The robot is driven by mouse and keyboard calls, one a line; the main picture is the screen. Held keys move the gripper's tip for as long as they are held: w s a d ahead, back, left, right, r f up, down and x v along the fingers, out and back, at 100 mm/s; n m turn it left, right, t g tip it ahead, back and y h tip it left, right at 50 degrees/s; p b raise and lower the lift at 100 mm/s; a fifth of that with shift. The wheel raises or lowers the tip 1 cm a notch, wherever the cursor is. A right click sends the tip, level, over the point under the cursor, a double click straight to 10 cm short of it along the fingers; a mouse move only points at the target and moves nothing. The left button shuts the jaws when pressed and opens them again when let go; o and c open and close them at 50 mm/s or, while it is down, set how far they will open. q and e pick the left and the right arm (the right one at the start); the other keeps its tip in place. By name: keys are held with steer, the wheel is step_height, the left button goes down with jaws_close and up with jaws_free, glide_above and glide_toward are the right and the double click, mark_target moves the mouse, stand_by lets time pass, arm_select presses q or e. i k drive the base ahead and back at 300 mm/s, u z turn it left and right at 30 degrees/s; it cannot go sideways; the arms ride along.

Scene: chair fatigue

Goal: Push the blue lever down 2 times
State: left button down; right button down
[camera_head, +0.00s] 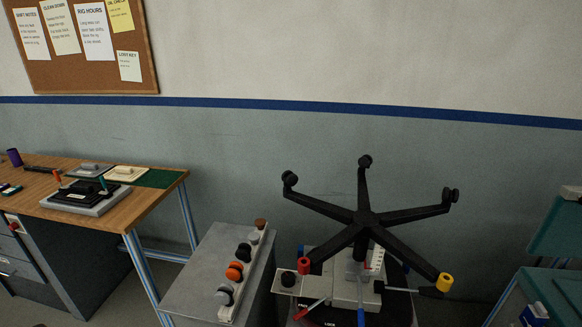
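A blue lever handle (361,317) shows at the bottom edge of the head view, pointing toward me from the front of a pale test rig (345,291). Its lower end is cut off by the frame. A black five-legged chair base (366,217) stands over the rig, with one red caster (304,265) and one yellow caster (445,283). Neither of my grippers is in view.
A grey bench (195,268) left of the rig carries a row of casters (235,271). A wooden desk (155,183) with tools stands farther left. A teal cart (556,285) is at the right. A wall with a corkboard (85,70) lies behind.

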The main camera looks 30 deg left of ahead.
mark_target(355, 271)
steer(key=k, duration=0.65)
steer(key=z, duration=0.85)
steer(key=i, duration=1.6)
steer(key=u, duration=0.85)
